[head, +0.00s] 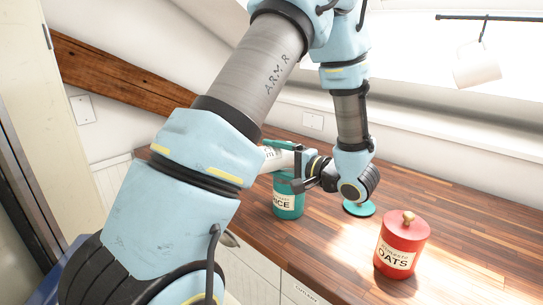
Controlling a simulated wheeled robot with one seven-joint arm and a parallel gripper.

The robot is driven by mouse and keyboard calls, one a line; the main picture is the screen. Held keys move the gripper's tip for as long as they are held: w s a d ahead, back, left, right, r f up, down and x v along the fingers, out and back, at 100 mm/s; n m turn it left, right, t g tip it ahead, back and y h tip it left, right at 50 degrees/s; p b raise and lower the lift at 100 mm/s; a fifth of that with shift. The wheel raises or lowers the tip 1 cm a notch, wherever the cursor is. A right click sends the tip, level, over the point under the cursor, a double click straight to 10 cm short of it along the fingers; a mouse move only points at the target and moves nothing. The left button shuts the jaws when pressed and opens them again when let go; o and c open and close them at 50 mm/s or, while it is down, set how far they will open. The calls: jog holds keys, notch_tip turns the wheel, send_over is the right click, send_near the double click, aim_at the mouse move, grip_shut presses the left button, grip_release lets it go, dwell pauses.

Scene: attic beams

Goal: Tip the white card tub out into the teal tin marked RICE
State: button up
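The white card tub (272,157) is held tipped on its side above the mouth of the teal tin marked RICE (288,204). My arm hides part of the tub, and its mouth and contents cannot be made out. My gripper (291,164) is shut on the tub, with its wrist to the right of the tin. A teal round lid (359,208) lies on the counter to the right of the tin.
A red tin marked OATS (402,245) with a knobbed lid stands at the right front of the counter (450,215). A white mug (476,68) hangs from a rail at upper right. The counter behind the red tin is clear. A sloping wooden beam (115,80) crosses the left wall.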

jog(key=shift+w+d+r+m+t+y+p, duration=0.15)
jog(key=shift+d+r+m+y+p, duration=0.15)
jog(key=shift+m+p, duration=0.6)
jog(key=shift+w+d+r+m+t+y+p, duration=0.15)
jog(key=shift+d+r+m+y+p, duration=0.2)
jog(key=shift+p, duration=0.9)
jog(key=shift+w+d+r+m+t, duration=0.2)
jog(key=shift+d+m+t, duration=0.15)
jog(key=shift+m, duration=0.65)
jog(key=shift+w+d+r+m+t, duration=0.15)
jog(key=shift+d+m+t, duration=0.2)
jog(key=shift+m, duration=0.6)
jog(key=shift+s, duration=0.1)
jog(key=shift+y, duration=0.25)
dwell(2.6)
